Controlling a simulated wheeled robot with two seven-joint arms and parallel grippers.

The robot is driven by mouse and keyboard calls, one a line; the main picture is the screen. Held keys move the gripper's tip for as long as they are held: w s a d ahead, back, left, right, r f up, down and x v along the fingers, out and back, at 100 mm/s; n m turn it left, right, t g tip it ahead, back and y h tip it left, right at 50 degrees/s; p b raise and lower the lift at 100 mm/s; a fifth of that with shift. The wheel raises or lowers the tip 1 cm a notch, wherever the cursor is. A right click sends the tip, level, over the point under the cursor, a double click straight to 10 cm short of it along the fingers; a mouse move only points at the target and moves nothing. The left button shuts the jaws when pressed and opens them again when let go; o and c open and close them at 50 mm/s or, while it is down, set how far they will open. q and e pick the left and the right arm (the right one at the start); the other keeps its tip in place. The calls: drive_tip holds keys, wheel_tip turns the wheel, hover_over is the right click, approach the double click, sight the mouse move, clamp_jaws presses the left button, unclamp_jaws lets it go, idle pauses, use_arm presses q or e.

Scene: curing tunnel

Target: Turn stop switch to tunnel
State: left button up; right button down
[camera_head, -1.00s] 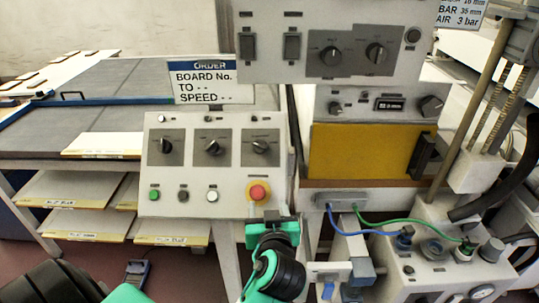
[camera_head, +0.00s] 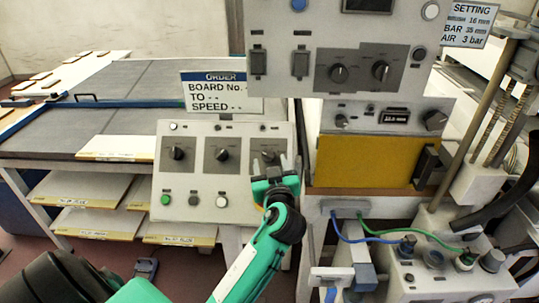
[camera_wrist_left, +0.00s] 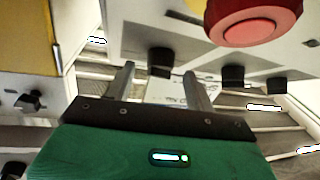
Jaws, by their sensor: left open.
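The sloped grey control panel (camera_head: 207,182) carries three black rotary switches: left (camera_head: 177,153), middle (camera_head: 222,155) and right (camera_head: 268,154). Their labels are too small to read, so I cannot tell which one is the stop switch. My left gripper (camera_head: 269,166) is open and empty at the right rotary switch, partly covering it. In the left wrist view a black knob (camera_wrist_left: 160,61) shows beyond and between the two fingertips (camera_wrist_left: 157,78); contact cannot be told. The red mushroom button (camera_wrist_left: 250,27) is large in the wrist view; my arm hides it in the head view. My right gripper is not in view.
A green button (camera_head: 166,199) and a white button (camera_head: 222,201) sit low on the panel. An order sign (camera_head: 221,92) stands above it. A yellow-fronted unit (camera_head: 362,161) and blue and green hoses (camera_head: 432,236) are to the right.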

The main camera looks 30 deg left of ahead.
use_arm(q)
drive_tip(key=shift+x, duration=1.15)
drive_tip(key=c, duration=1)
drive_tip(key=shift+o, duration=0.2)
